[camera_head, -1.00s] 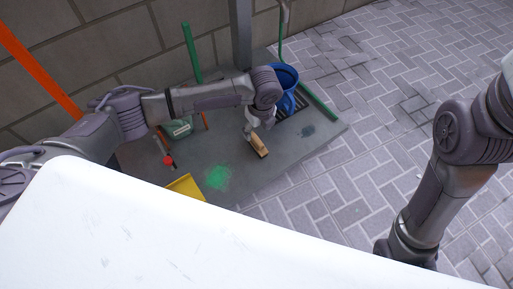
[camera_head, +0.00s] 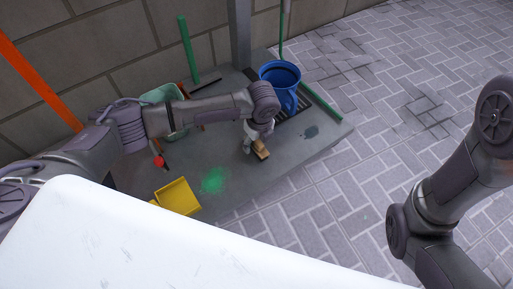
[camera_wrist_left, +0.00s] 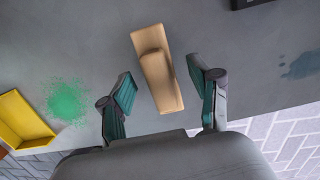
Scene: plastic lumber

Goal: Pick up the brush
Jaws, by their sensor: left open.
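The brush (camera_wrist_left: 157,70) has a tan wooden body and lies on a grey slab. In the head view the brush (camera_head: 261,149) shows just below my left gripper (camera_head: 250,139), partly covered by it. In the left wrist view my left gripper (camera_wrist_left: 164,98) is open, with one finger on each side of the brush's near part. The fingers are apart from the brush, and the far part of the brush lies beyond the fingertips. My right arm is at the right of the head view, but its gripper is out of view.
A blue bucket (camera_head: 281,82) stands by a dark drain grate behind the brush. A yellow dustpan (camera_head: 178,196) and green powder (camera_head: 213,180) lie to the left. A pale green bin (camera_head: 160,97) and a green pole (camera_head: 188,50) stand near the wall.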

